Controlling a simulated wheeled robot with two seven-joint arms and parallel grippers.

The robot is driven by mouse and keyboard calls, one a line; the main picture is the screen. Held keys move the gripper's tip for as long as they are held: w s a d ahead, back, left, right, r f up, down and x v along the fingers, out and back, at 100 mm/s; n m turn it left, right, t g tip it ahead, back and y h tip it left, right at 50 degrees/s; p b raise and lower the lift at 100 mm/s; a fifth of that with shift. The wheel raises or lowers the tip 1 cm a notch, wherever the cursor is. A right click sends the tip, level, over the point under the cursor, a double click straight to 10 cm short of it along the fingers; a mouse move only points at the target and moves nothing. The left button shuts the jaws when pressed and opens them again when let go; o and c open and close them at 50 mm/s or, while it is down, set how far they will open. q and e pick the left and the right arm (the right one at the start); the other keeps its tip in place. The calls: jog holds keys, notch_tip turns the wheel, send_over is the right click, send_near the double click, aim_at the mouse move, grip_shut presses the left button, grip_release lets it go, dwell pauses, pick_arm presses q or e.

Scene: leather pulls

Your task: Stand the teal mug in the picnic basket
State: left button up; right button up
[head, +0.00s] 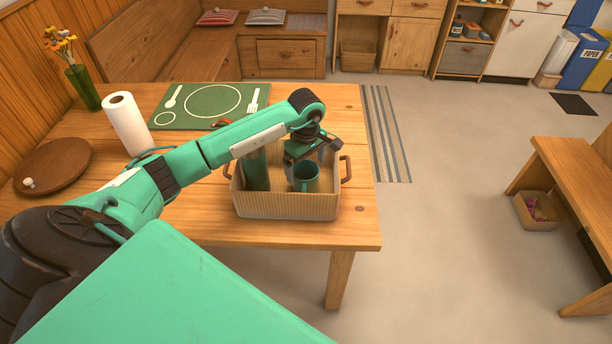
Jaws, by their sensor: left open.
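The teal mug (305,180) is inside the light woven picnic basket (286,207), right of its middle. It looks upright, with its opening up; its base is hidden by the basket's front wall. My left gripper (304,157) is open, just above and behind the mug's rim, over the basket. I cannot tell whether a finger touches the mug. My left arm reaches across the table from the left and hides part of the basket's back. My right gripper is out of view.
A green place mat (190,117), paper towel roll (126,124), round wooden board (60,166) and flower vase (83,88) are on the table (352,222). Bare tabletop lies right of the basket.

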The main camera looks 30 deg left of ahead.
pick_arm(q)
notch_tip(320, 180, up, 7)
jog(key=b, duration=0.1)
jog(key=shift+r, duration=0.15)
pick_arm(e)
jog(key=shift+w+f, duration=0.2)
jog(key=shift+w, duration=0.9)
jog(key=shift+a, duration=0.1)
